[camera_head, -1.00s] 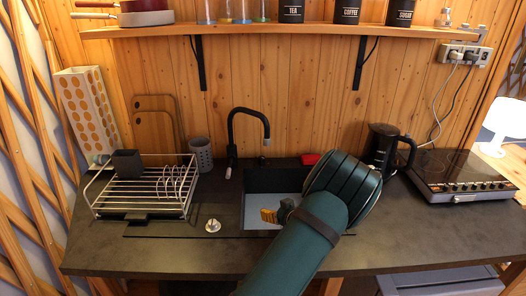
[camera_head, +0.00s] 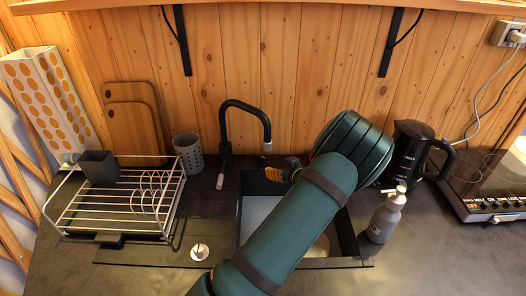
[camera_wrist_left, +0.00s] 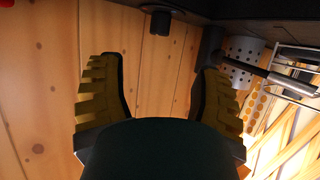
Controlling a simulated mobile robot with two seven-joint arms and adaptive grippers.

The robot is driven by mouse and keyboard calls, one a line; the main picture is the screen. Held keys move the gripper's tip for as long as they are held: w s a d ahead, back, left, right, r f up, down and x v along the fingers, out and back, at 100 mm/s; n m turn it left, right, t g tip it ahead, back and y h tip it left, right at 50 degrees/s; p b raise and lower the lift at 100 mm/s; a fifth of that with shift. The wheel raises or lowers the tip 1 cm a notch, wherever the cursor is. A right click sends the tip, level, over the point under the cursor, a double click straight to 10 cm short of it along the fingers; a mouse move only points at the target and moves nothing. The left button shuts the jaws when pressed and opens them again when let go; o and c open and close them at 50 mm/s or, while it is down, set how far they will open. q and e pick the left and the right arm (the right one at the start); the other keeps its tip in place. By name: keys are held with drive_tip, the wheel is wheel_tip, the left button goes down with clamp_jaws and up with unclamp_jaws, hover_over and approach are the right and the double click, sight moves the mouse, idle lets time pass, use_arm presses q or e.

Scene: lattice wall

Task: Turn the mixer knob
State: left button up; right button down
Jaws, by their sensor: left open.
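The black mixer tap (camera_head: 226,145) stands behind the sink, with an arched spout and a light-tipped lever low at its front. It also shows in the left wrist view as a dark post (camera_wrist_left: 208,45). A short black cylinder (camera_wrist_left: 160,22) is seen there between and beyond my fingers; I cannot tell for sure if it is the mixer knob. My left gripper (camera_head: 277,172) is over the back of the sink, right of the spout. In the left wrist view its yellow-padded fingers (camera_wrist_left: 160,70) are apart and empty. The right gripper is out of view.
The sink (camera_head: 255,212) lies under my left arm. A dish rack (camera_head: 120,200) and grey cup (camera_head: 187,152) stand left of the tap. A kettle (camera_head: 408,150), soap bottle (camera_head: 385,215) and hob (camera_head: 490,190) are right. A small round knob (camera_head: 200,252) sits on the front counter.

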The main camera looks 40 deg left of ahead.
sight(264, 158)
use_arm(q)
drive_tip(key=x, duration=1.4)
drive_tip(key=shift+r+b, duration=0.2)
drive_tip(key=shift+b, duration=0.2)
clamp_jaws()
